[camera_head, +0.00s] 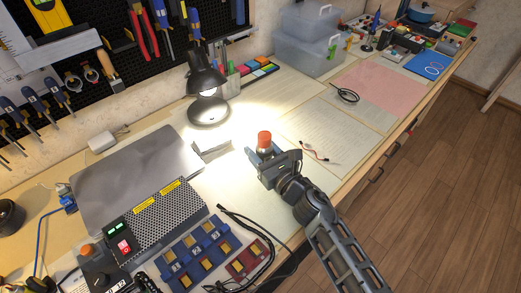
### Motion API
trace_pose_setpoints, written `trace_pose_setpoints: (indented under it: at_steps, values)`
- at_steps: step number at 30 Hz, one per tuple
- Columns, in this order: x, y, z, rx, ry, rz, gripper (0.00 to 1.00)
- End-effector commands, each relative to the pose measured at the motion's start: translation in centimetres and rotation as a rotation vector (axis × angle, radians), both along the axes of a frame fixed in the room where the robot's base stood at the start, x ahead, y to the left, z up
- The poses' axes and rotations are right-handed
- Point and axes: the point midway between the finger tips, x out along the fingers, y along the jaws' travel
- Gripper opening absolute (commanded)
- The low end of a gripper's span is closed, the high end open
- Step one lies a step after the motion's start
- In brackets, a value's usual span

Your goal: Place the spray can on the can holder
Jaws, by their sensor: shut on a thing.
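The spray can (264,138) shows as an orange-red top standing up from between the jaws of my gripper (266,157). It looks upright. My gripper is shut on it above the desk, at the front middle of the lit area. The jaws hide most of the can's lower part, and I cannot tell its height above the desk. I cannot pick out the can holder for certain. A grey ledge (62,48) is fixed to the pegboard at the upper left, far from my gripper.
A black desk lamp (207,88) stands behind my gripper. A grey flat panel (135,178), a perforated metal box (160,222) and blue bins (203,250) lie to the left. Clear storage boxes (308,50) stand at the back. Papers (335,132) lie flat to the right.

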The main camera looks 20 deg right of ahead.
Motion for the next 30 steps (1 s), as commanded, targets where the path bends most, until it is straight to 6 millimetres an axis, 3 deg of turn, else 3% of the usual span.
trace_pose_setpoints:
  at_steps: [4, 5, 12, 23, 30]
  values:
    - [0.0, 0.0, -0.4, 0.0, -0.001, 0.0, 0.0]
    - [0.0, 0.0, -0.3, 0.0, 0.0, 0.0, 0.54]
    - [0.0, 0.0, -0.3, 0.0, 0.0, 0.0, 0.77]
    - [0.0, 0.0, 0.3, 0.0, 0.0, 0.0, 0.77]
    - [-4.2, -0.7, -0.2, 0.001, 0.003, -0.001, 0.77]
